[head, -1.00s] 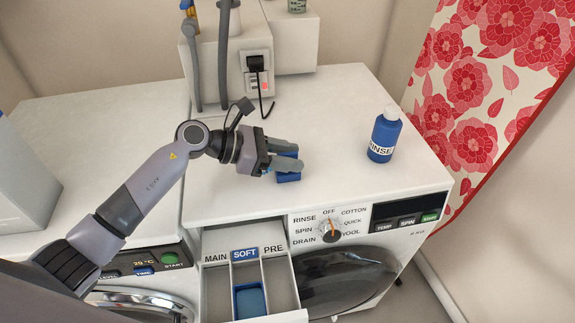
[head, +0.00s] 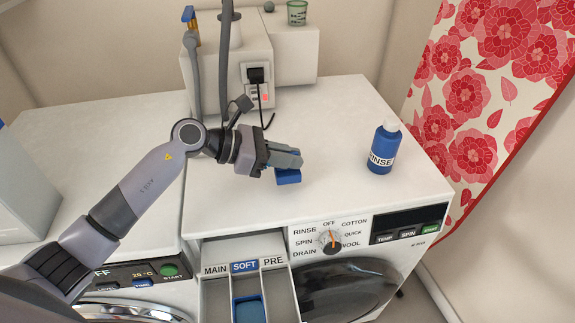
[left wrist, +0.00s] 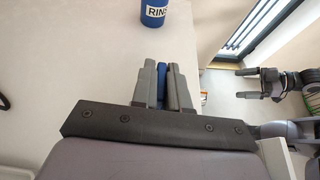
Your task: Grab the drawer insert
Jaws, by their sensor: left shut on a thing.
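My left gripper (head: 297,160) is over the top of the right-hand washing machine, its fingers shut on a small blue block-like piece, apparently the drawer insert (head: 288,177). The fingers cover part of the insert. In the left wrist view the insert (left wrist: 162,78) shows as a blue strip between the two grey fingers (left wrist: 162,83). The open drawer (head: 215,296) has sections marked MAIN, SOFT and PRE; blue shows in the SOFT section (head: 248,309). My right gripper (left wrist: 247,84) shows at the right of the left wrist view, its fingers apart and empty.
A blue RINSE bottle (head: 383,148) stands on the machine top to the right of my left gripper. A white box with a plug and cable (head: 257,75) stands behind. The front of the machine top is clear. A flowered curtain (head: 490,110) hangs at the right.

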